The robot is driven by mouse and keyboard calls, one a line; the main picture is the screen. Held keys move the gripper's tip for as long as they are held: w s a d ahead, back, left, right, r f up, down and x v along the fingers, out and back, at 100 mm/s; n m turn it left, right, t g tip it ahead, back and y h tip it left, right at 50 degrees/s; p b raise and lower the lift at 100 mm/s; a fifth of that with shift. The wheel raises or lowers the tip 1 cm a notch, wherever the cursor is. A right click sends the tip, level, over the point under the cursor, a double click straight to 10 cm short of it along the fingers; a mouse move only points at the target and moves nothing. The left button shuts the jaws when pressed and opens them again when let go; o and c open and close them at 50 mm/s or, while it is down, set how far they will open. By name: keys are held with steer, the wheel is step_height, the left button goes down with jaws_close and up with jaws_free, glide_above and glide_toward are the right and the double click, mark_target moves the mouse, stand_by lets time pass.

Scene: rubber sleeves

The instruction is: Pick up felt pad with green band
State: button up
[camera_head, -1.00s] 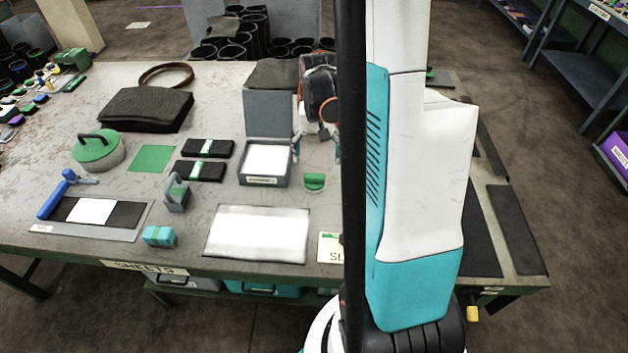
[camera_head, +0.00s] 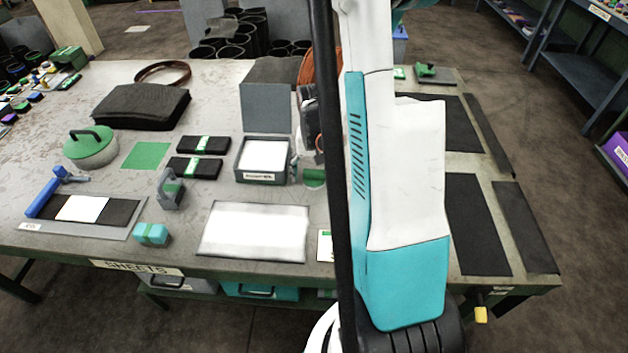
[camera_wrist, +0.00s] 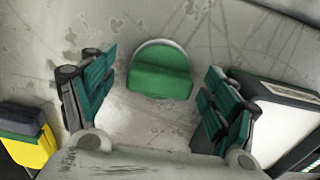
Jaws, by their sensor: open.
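A small green piece with a rounded, pale grey rim (camera_wrist: 160,72) lies on the worn tabletop in the wrist view. It looks like the felt pad, but I cannot make out a separate band. In the head view the green piece (camera_head: 314,177) is partly hidden by my arm. My gripper (camera_wrist: 160,88) is open, with one teal-padded finger on each side of the piece and clear space to both. Nothing is between the fingers in contact. In the head view the fingers are mostly hidden behind my column.
A grey box with white sheets (camera_head: 262,172) stands close beside the piece; its edge shows at right in the wrist view (camera_wrist: 240,85). A grey and yellow object (camera_wrist: 28,140) is at lower left there. Black bundles with green bands (camera_head: 205,145) and a white sheet (camera_head: 255,232) lie nearby.

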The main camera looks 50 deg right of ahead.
mark_target(314, 171)
steer(key=c, duration=1.3)
steer(key=shift+r, duration=0.1)
step_height(314, 171, up, 20)
steer(key=p, duration=0.7)
steer(key=o, duration=0.6)
steer(key=c, duration=0.4)
